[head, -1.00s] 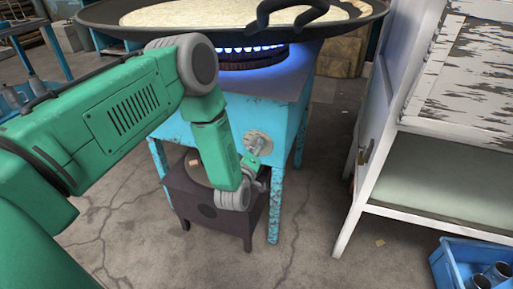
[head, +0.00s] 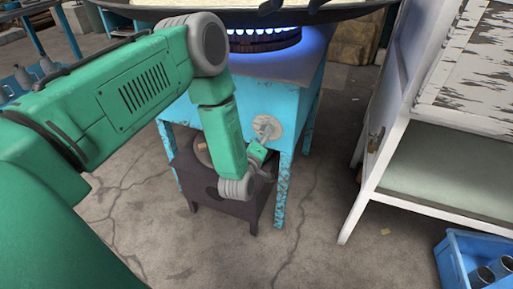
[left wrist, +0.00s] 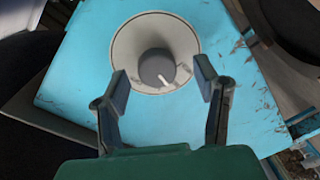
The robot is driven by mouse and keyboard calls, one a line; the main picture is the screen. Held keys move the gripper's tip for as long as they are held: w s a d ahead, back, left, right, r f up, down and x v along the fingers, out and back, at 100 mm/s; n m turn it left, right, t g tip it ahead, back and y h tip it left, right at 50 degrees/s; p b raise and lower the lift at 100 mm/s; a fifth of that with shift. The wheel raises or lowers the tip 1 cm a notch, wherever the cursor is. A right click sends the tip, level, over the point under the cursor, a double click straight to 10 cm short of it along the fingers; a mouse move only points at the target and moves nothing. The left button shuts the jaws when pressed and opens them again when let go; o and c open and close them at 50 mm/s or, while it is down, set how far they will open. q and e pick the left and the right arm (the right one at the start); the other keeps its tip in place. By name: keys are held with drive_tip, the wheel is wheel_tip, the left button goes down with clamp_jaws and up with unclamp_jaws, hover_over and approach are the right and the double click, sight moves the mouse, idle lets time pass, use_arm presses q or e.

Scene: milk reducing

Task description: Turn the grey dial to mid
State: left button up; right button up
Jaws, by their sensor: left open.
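The grey dial (left wrist: 157,68) sits on a round pale plate (left wrist: 128,42) on the front of the blue stove. In the left wrist view its white pointer mark aims to the lower right; the plate's lettering is too small to read. In the head view the plate (head: 267,127) is partly covered by my gripper. My left gripper (left wrist: 162,82) is open, with one finger on each side of the dial and space between the fingers and the knob. It also shows in the head view (head: 262,143), in front of the dial. My right gripper is not in view.
A burner (head: 262,40) with blue flames is lit under a wide pan (head: 200,17) above the dial. A dark low stand (head: 228,207) is below the stove. A white cabinet (head: 398,165) and a blue crate (head: 452,265) are at the right.

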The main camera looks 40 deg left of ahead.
use_arm(q)
drive_tip(key=v, duration=1)
drive_tip(key=shift+f, duration=0.15)
